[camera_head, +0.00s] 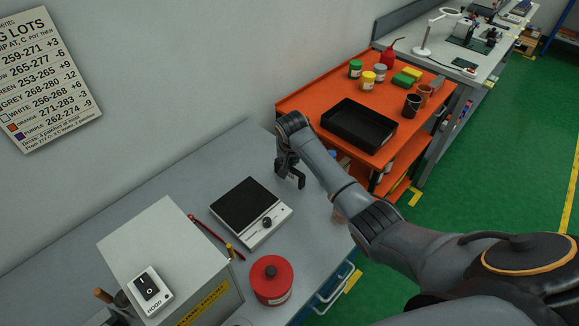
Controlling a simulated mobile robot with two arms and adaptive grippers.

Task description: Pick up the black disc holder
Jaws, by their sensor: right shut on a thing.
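My right gripper (290,176) is over the grey bench, to the right of the hot plate, with its fingers pointing down. It is shut on a small dark thing that I take to be the black disc holder. The fingers and the thing are both dark and small here, so its outline is hard to make out. I cannot tell whether it touches the bench. My left gripper is not in view.
A hot plate (250,213) with a black top stands on the bench (172,188). A red tin (271,280) and a grey box (165,255) with a switch are nearer. An orange cart (319,96) holds a black tray (359,125), jars and mugs.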

